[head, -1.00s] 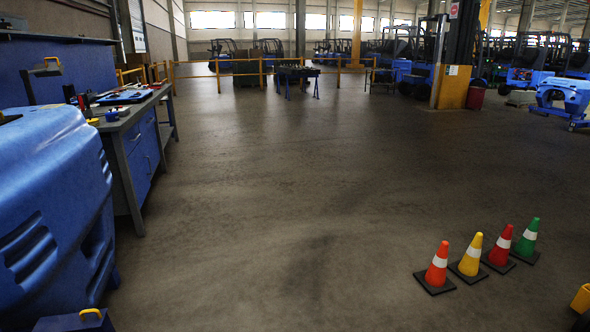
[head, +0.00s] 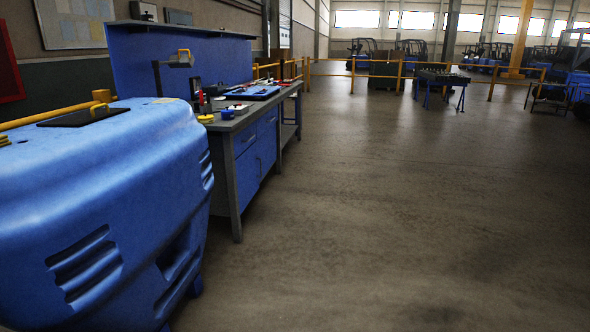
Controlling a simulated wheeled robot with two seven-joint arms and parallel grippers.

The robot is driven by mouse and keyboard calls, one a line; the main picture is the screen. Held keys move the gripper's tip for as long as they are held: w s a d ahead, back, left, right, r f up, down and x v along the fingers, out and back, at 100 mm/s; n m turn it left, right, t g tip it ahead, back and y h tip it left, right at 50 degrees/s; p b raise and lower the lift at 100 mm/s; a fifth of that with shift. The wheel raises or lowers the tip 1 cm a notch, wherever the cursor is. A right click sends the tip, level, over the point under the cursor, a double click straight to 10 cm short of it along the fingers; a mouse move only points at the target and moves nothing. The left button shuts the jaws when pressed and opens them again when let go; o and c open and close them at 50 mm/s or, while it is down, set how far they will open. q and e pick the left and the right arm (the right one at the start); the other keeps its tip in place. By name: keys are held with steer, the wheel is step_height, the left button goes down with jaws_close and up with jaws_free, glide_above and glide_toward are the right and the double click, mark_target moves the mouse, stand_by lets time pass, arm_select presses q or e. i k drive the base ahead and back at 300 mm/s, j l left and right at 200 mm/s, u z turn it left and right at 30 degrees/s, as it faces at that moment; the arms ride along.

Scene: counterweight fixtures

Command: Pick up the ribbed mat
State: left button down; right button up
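A flat dark panel (head: 84,116) lies on top of the large blue counterweight body (head: 120,190) at the left. A yellow handle-like piece (head: 104,109) stands on or just behind it. I cannot make out ribs on the panel, so I cannot tell whether it is the ribbed mat. No other mat can be made out. Neither of my grippers shows in the head view.
A blue workbench (head: 248,165) with tools and a blue tray (head: 252,93) stands beyond the counterweight. Yellow railings (head: 400,65) and a dark table (head: 442,78) stand farther back. The floor (head: 400,220) at centre and right is clear.

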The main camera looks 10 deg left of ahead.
mark_target(97, 113)
steer(key=i+u, duration=0.25)
steer(key=i, duration=0.5)
steer(key=i+l+u, duration=0.25)
steer(key=i, duration=0.5)
